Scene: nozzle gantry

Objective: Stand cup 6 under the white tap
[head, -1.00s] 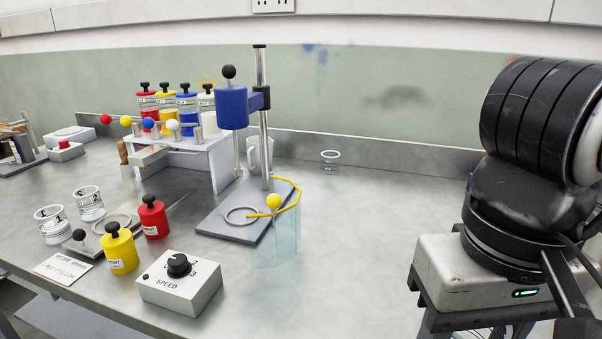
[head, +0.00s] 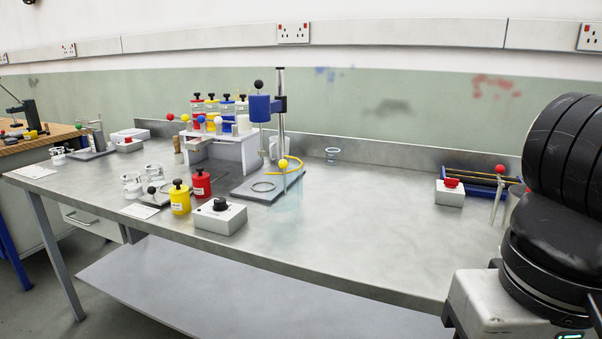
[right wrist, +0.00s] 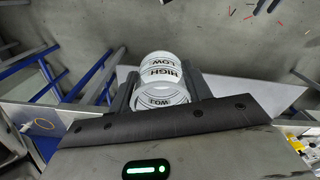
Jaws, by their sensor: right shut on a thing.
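My right gripper (right wrist: 160,88) is shut on a clear cup (right wrist: 163,72) with black HIGH and LOW marks, in the right wrist view. No cup number is readable there. In the head view only my right arm shows at the right edge; its gripper and the held cup are out of that frame. The white tap (head: 218,121) has a white ball knob and is the rightmost in a row of red, yellow, blue and white knobs at the dispenser (head: 222,152). Whether anything stands under it is too small to tell. My left gripper is not in view.
Two clear cups (head: 132,186) stand at the left; another cup (head: 332,155) stands near the back wall. A blue-headed stand (head: 262,108), red bottle (head: 201,184), yellow bottle (head: 180,198) and speed box (head: 220,216) crowd the dispenser's front. The bench's right middle is clear.

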